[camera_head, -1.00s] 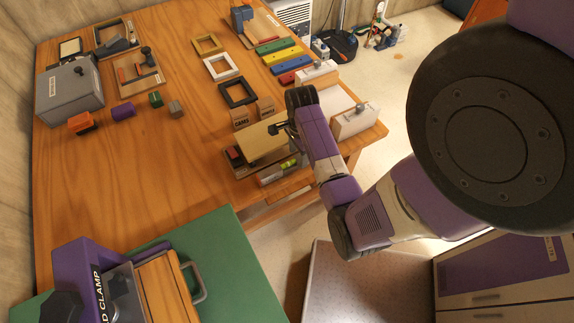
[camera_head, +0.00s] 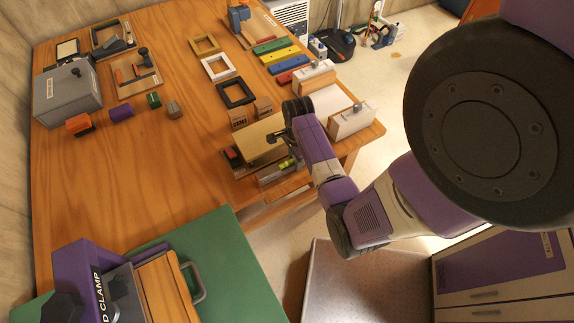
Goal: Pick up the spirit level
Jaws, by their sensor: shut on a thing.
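The spirit level (camera_head: 272,175) is a short grey bar with a yellow-green vial, at the table's front right edge, just below a tan-topped box. My gripper (camera_head: 287,143) reaches down from the dark wrist beside that box and is shut on the level. My purple forearm hides part of the jaws and the level's right end. I cannot tell whether the level touches the table.
The tan-topped box (camera_head: 262,138) stands close to my gripper on the left. Small cardboard boxes (camera_head: 239,117) and white-fronted bins (camera_head: 350,120) are nearby. Coloured bars (camera_head: 281,57) lie farther back. The wooden table's (camera_head: 160,185) left middle is clear.

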